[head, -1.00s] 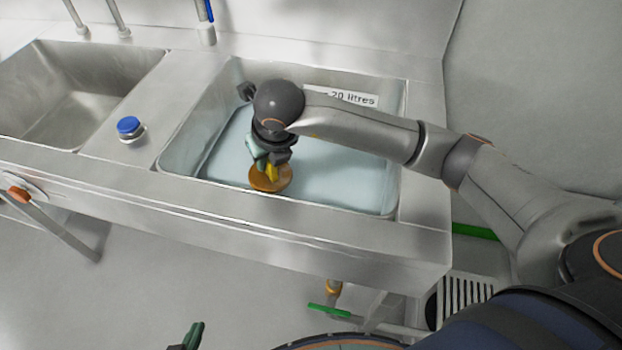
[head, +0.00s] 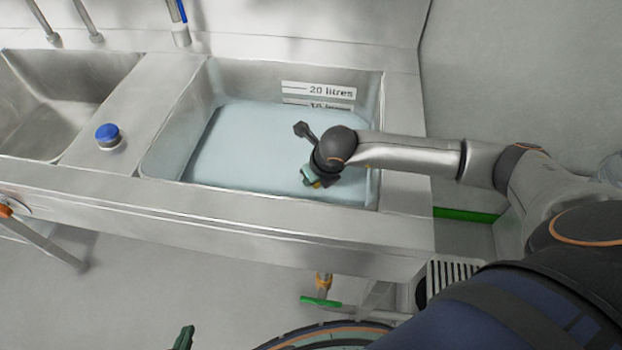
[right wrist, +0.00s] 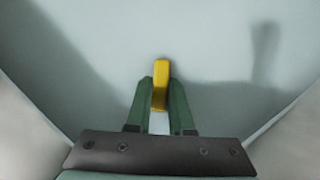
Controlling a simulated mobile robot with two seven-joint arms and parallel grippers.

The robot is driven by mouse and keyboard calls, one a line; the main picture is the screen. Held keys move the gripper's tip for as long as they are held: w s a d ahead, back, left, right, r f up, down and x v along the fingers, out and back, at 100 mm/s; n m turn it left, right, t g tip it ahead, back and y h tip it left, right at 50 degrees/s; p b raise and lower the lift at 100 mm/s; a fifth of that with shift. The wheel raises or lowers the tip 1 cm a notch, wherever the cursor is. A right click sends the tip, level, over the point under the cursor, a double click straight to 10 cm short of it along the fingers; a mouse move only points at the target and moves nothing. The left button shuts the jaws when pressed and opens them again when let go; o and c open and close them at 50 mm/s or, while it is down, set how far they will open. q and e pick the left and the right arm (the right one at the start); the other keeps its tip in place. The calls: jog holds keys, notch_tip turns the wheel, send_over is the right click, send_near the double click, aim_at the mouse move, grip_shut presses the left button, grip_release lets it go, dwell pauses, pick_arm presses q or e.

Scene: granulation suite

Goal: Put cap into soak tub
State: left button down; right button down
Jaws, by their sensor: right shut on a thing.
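My right gripper (head: 312,180) is inside the right-hand basin, the soak tub (head: 160,158), low over the pale liquid near its front right corner. In the right wrist view its green fingers (right wrist: 160,105) are shut on a yellow piece, which I take to be the cap (right wrist: 161,82). In the head view the wrist hides nearly all of the cap. I cannot tell whether it touches the liquid. Of my left gripper (head: 184,338), only a green tip shows at the bottom edge, outside the sink.
A small blue-topped item (head: 108,135) stands on the steel ledge between the tub and an empty left basin (head: 50,100). The tub's back wall carries a litre-marked label (head: 318,91). Taps stand behind. A green-handled valve (head: 320,301) is below the sink front.

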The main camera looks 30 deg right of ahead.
jog(key=shift+f, duration=0.2)
jog(key=c, duration=0.8)
grip_release()
jog(key=shift+r, duration=0.3)
jog(key=v, duration=1.1)
jog(key=shift+s+r, duration=0.2)
jog(key=shift+s, duration=0.05)
